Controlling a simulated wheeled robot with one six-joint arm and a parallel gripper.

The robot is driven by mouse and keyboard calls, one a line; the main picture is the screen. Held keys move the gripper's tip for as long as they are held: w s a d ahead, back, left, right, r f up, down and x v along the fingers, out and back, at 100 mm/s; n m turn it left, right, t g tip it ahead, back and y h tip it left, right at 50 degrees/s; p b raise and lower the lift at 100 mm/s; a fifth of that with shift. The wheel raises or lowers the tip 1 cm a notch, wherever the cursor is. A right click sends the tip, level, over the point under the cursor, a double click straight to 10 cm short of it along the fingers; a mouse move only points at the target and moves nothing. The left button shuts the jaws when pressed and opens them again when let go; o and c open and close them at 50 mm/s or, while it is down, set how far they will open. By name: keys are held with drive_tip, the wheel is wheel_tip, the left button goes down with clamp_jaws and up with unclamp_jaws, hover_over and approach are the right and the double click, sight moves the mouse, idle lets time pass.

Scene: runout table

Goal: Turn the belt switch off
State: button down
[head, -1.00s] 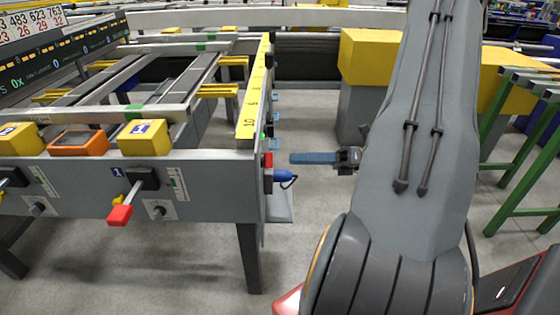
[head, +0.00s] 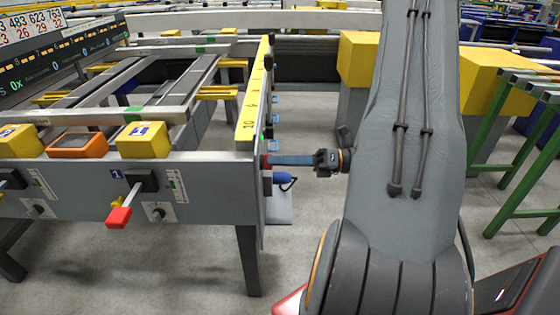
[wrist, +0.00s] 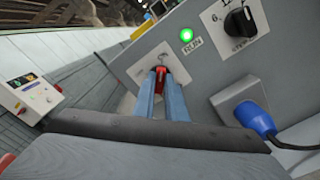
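The belt switch has a red handle (wrist: 160,71) on a light plate (wrist: 152,57) on the grey end panel, seen in the wrist view. A green lamp marked RUN (wrist: 186,35) glows beside it. My gripper (wrist: 161,80) has its two blue fingers pointing at the handle, tips at it, with a narrow gap between them. The fingertips partly cover the handle, so I cannot tell whether they press on it.
A black rotary knob (wrist: 240,21) and a blue plug (wrist: 254,119) with its cable sit to the right on the same panel. In the head view, a separate red-handled lever (head: 119,217) sticks out of the front panel. Open floor (head: 310,250) lies below my gripper.

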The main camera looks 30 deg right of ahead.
drive_tip(key=shift+n, duration=0.3)
drive_tip(key=shift+s+a+n+p, duration=0.15)
drive_tip(key=shift+n+p, duration=0.75)
drive_tip(key=shift+n, duration=3.4)
drive_tip(key=shift+s+n+p, duration=0.1)
drive_tip(key=shift+n+p, duration=0.75)
drive_tip(key=shift+n, duration=3.45)
drive_tip(key=c, duration=1.8)
unclamp_jaws()
